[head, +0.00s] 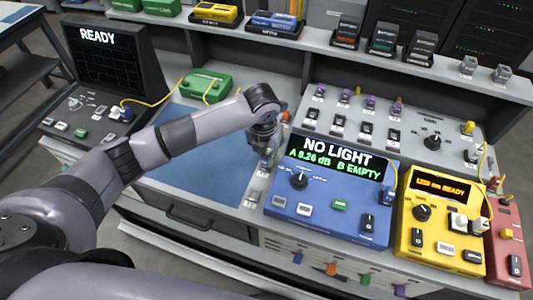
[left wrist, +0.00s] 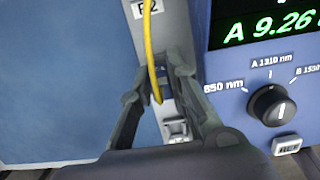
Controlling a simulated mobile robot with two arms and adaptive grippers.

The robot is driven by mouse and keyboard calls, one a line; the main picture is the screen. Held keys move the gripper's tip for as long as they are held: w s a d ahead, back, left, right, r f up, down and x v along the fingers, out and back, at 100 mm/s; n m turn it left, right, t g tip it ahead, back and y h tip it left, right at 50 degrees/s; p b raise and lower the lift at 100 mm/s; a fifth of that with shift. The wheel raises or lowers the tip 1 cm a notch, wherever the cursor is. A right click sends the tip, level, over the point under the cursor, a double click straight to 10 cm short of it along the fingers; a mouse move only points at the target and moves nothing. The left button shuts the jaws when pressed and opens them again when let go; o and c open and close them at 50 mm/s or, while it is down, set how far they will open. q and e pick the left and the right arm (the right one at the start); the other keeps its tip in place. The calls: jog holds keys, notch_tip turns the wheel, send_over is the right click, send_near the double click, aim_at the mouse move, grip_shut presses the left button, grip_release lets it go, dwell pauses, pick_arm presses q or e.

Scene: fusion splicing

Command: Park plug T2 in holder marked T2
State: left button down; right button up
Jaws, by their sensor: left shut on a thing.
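My left gripper (head: 262,160) points down at the narrow pale strip between the blue mat and the blue power meter. In the left wrist view its fingers (left wrist: 158,88) are shut on a plug that they mostly hide; a yellow cable (left wrist: 151,48) runs up from between them. A white label (left wrist: 146,8) at the top edge of that view is cut off and ends in "2". A small grey holder (left wrist: 177,130) shows just below the fingertips on the strip. I cannot tell whether the plug is seated in a holder. My right gripper is not in view.
The blue meter (head: 328,205) reading "NO LIGHT" stands close on the right, its dial (left wrist: 278,104) near the fingers. The blue mat (head: 190,155) on the left is clear beside the arm. A yellow unit (head: 440,240) and a green case (head: 206,85) stand farther off.

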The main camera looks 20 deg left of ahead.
pick_arm(q)
jog(key=shift+f+b, duration=0.45)
jog(key=shift+f, duration=0.1)
jog(key=c, duration=1.5)
grip_release()
jog(key=shift+o, duration=0.2)
jog(key=shift+r, duration=0.15)
notch_tip(320, 180, up, 12)
jog(key=s, duration=0.1)
jog(key=shift+s, duration=0.25)
